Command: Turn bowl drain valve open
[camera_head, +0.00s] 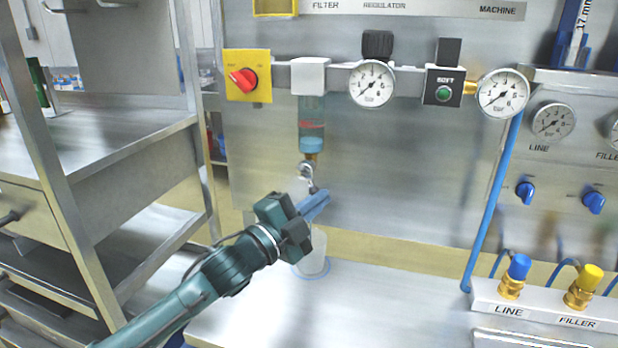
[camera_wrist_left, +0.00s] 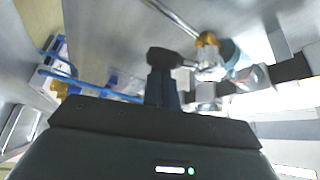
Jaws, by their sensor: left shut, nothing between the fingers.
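The clear filter bowl (camera_head: 312,125) hangs under the white filter head and holds blue liquid. A brass fitting (camera_head: 311,157) and the small chrome drain valve (camera_head: 306,170) sit at its bottom. In the left wrist view the valve (camera_wrist_left: 208,70) shows beside a short dark lever (camera_wrist_left: 165,57). My left gripper (camera_head: 318,200) is shut and empty, with its blue fingers just below the valve. In the left wrist view the fingertips (camera_wrist_left: 163,76) overlap the lever's dark end; I cannot tell whether they touch. The valve's exact lever angle is unclear. My right gripper is not in view.
A translucent cup (camera_head: 313,262) stands on the bench below the valve, partly behind my gripper. A red rotary switch (camera_head: 244,79), a gauge (camera_head: 371,84) and a black valve block (camera_head: 443,86) line the panel above. A blue hose (camera_head: 492,200) runs down at right.

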